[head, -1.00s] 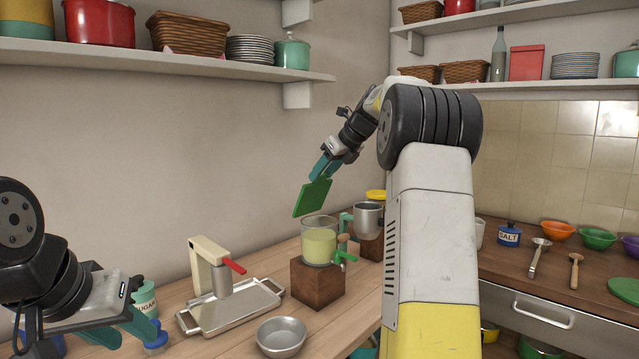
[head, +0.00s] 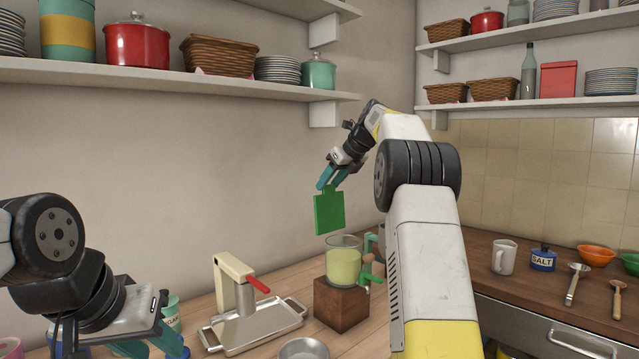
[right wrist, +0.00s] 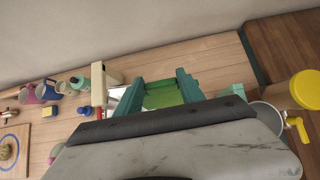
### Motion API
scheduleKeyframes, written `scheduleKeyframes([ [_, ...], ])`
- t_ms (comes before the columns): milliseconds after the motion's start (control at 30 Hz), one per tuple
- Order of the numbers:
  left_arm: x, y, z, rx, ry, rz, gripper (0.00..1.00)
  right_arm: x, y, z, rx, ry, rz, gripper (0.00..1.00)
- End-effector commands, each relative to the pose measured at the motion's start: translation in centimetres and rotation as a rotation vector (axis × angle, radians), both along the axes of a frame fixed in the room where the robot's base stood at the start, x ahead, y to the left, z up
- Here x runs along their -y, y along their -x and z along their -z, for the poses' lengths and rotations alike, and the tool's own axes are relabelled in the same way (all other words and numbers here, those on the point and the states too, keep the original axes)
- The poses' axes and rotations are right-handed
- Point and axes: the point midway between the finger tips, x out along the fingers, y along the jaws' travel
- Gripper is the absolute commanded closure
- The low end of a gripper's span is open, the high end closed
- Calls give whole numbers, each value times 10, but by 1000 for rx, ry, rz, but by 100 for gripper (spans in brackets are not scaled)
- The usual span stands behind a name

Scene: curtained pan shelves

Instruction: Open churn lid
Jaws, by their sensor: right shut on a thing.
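The green square lid (head: 329,213) hangs upright in the air, above and slightly left of the churn. My right gripper (head: 331,181) is shut on its upper edge. In the right wrist view the lid (right wrist: 162,95) shows between the teal fingers. The churn (head: 343,266) is a clear glass vessel holding something pale yellow, with a green tap on its right side. Its top is uncovered, and it stands on a dark wooden block (head: 341,305). My left gripper (head: 152,338) is at the lower left with its fingers apart and seemingly empty, away from the churn.
A cream press with a red handle (head: 238,282) stands on a metal tray (head: 262,335) left of the churn. A metal bowl (head: 303,348) is in front. Loaded shelves (head: 200,78) hang above. My right arm hides the counter right of the churn.

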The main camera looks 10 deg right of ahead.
Motion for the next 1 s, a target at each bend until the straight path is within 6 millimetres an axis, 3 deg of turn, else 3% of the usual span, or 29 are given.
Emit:
scheduleKeyframes([
  [333,0,0,0,0,0,0,64,-5,-4,-6,21,-7,-2,100],
  [367,0,0,0,0,0,0,64,-5,-4,-6,21,-7,-2,51],
  [467,0,0,0,0,0,0,64,-4,-4,-5,19,-7,-1,33],
  [767,0,0,0,0,0,0,64,-2,-2,-4,13,-4,1,33],
  [1000,0,0,0,0,0,0,64,8,14,-25,15,-2,1,33],
])
